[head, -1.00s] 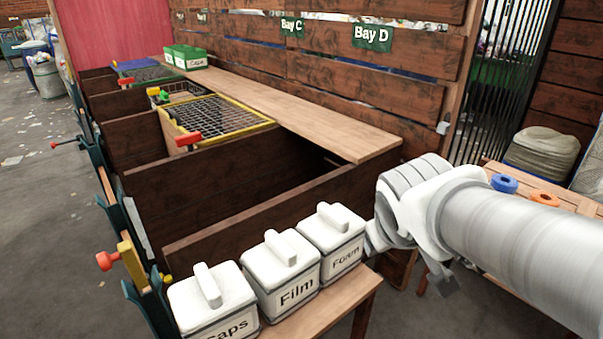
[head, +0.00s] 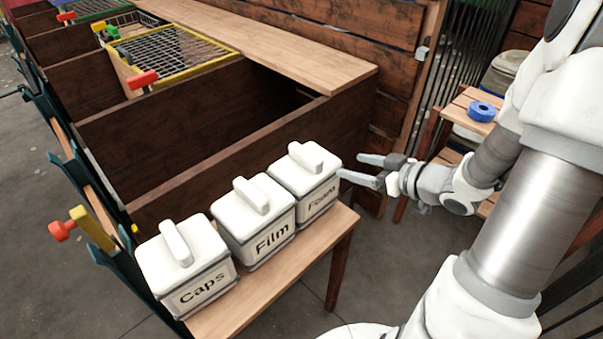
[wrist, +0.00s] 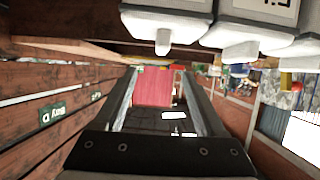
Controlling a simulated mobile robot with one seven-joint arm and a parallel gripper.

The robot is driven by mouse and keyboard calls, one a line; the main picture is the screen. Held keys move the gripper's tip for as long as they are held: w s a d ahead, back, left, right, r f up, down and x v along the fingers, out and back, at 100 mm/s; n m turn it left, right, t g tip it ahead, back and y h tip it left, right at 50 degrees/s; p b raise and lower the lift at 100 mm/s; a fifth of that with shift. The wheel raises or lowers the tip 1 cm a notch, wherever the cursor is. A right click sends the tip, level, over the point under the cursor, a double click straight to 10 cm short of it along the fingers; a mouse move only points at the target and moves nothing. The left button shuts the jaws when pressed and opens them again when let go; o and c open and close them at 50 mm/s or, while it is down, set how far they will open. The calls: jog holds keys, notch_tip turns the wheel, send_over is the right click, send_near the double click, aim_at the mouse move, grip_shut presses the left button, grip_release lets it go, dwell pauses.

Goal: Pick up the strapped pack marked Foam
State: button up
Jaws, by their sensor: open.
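The strapped pack marked Foam (head: 318,198) is white with a bar handle on top and a grey strap. It stands upright on a small wooden table at the far right of three packs in the head view. My gripper (head: 350,166) is open and empty, just right of the Foam pack, its fingers pointing left near the pack's upper part. I cannot tell whether they touch it. In the wrist view the scene is upside down: the open fingers (wrist: 160,80) have nothing between them, and a pack, seemingly Foam (wrist: 165,25), hangs at the top.
The Film pack (head: 255,222) stands close beside Foam, and the Caps pack (head: 188,265) is left of it. The wooden table (head: 262,292) has bare room in front. Dark wooden bays (head: 190,120) rise behind. A side table with a blue ring (head: 482,111) is at the right.

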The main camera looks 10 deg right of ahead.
aim_at(313, 156)
jog(key=b+x, duration=0.1)
jog(key=x, duration=0.4)
jog(key=b+x, duration=0.1)
jog(key=x, duration=1.1)
jog(key=shift+a+b, duration=0.4)
jog(key=shift+r, duration=0.1)
grip_shut()
jog(key=shift+r, duration=0.1)
dwell(0.5)
